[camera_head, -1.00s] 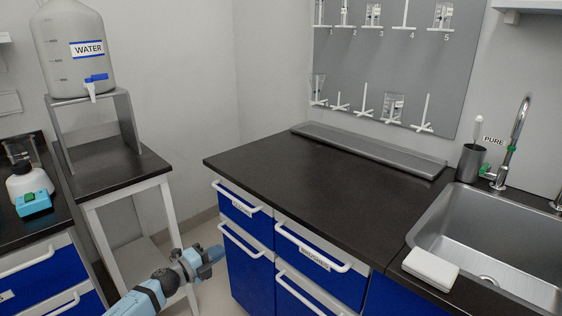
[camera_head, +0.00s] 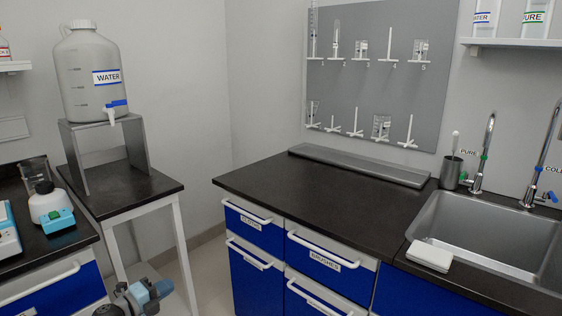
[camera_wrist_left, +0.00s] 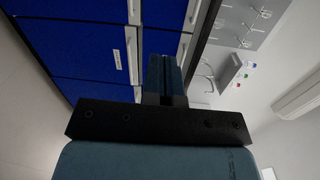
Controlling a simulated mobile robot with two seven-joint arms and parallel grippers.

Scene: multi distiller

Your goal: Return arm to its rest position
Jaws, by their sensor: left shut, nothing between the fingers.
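My left arm comes in at the bottom edge of the head view, with its blue left gripper (camera_head: 163,288) low in front of the white-framed stand and left of the blue drawers. In the left wrist view the left gripper's fingers (camera_wrist_left: 164,75) are closed together with nothing between them. Blue drawer fronts (camera_wrist_left: 95,45) lie beyond the fingers in that view. My right gripper is in neither view.
A black counter (camera_head: 320,205) with blue drawers (camera_head: 320,262) and a steel sink (camera_head: 480,235) fills the right. A water carboy (camera_head: 90,80) stands on a metal riser (camera_head: 75,160) at left. Clear floor (camera_head: 205,270) shows between stand and drawers.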

